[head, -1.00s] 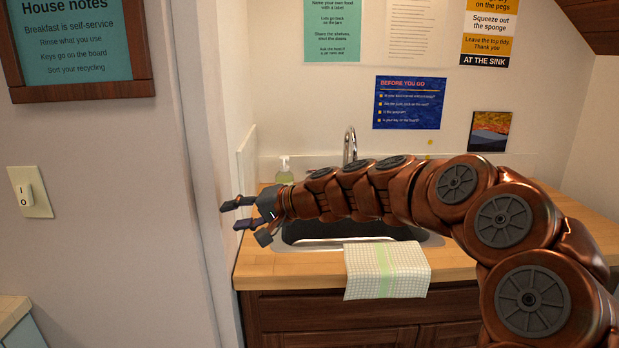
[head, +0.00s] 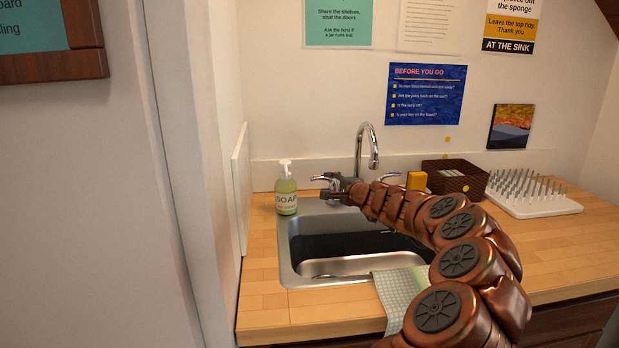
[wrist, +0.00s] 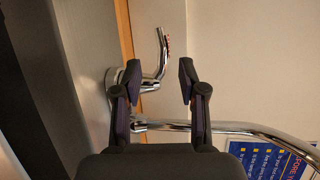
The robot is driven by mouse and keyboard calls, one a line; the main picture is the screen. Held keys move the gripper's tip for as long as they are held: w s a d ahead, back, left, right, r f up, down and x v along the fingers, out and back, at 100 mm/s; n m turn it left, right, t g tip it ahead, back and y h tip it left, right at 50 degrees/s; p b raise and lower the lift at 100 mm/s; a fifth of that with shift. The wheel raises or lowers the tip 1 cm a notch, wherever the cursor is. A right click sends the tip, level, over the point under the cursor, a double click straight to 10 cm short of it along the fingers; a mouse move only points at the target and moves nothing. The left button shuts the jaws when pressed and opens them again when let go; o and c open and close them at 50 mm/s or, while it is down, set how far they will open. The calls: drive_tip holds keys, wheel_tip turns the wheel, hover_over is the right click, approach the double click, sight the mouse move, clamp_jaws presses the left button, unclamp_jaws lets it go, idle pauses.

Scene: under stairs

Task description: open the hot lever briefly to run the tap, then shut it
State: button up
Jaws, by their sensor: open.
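The chrome tap (head: 368,140) stands behind the sink, its spout arching up; in the wrist view its pipe (wrist: 240,128) runs off to the right. The hot lever (wrist: 161,55), chrome with a red mark, shows in the wrist view between and just beyond the fingertips. Its base is partly behind the left finger. My gripper (wrist: 160,72) is open, with a gap on its right side; I cannot tell whether the left finger touches the lever. In the head view my gripper (head: 327,189) is at the tap's left side and hides most of that lever. No water shows.
A soap bottle (head: 286,192) stands close left of my gripper. The steel sink (head: 300,250) lies below my arm, a checked cloth (head: 393,298) over its front edge. A yellow sponge (head: 417,181), wicker basket (head: 440,180) and white peg rack (head: 535,205) stand right. The right lever (head: 388,177) is partly visible.

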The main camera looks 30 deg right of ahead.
sight(319, 180)
drive_tip(key=shift+w+f+p, duration=0.2)
drive_tip(key=shift+w+p, duration=0.05)
drive_tip(key=shift+w, duration=1.05)
drive_tip(key=shift+w+f+p, duration=0.2)
drive_tip(key=shift+w, duration=1.05)
drive_tip(key=shift+w+f+p, duration=0.2)
drive_tip(key=shift+w+p, duration=0.05)
drive_tip(key=shift+w, duration=1.05)
clamp_jaws()
